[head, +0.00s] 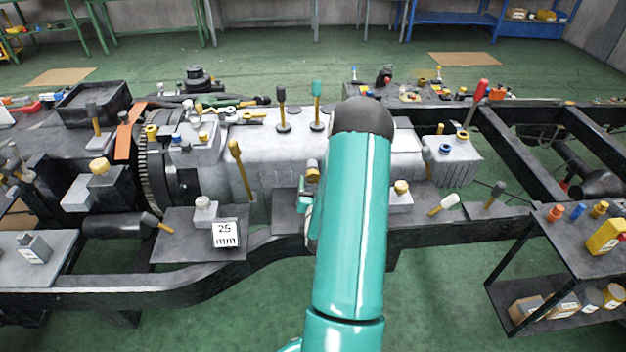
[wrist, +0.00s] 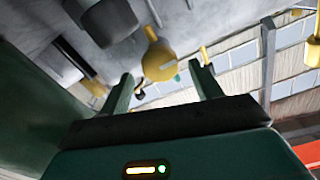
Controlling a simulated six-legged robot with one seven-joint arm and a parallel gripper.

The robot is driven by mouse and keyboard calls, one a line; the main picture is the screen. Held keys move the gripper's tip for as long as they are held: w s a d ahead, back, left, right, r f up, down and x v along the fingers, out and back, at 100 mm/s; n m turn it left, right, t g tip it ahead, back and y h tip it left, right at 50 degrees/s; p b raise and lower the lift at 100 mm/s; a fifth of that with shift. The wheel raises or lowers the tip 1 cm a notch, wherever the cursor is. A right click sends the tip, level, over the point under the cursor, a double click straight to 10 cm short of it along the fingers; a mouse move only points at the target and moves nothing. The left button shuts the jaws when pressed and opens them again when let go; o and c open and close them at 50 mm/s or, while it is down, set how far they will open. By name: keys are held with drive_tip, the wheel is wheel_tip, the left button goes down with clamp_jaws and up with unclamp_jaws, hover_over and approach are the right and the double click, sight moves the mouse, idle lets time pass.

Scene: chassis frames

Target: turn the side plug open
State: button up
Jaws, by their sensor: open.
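My gripper shows in the wrist view (wrist: 163,84) with its two green fingers apart and nothing between the pads. A rounded yellow knob (wrist: 160,62) sits just beyond the fingertips, roughly centred on the gap. It may be the side plug, but I cannot tell for sure. In the head view my teal arm hides most of the gripper. A small brass-coloured cylinder (head: 312,167) shows at the arm's left edge, against the side of the grey gearbox housing (head: 275,165). Whether this is the same part as the yellow knob is unclear.
The dark chassis rail (head: 190,285) runs along the front. A side cart (head: 575,258) with small parts is at right. Green floor is clear in front.

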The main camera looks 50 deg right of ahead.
drive_tip(key=shift+x, duration=1.3)
drive_tip(key=c, duration=1)
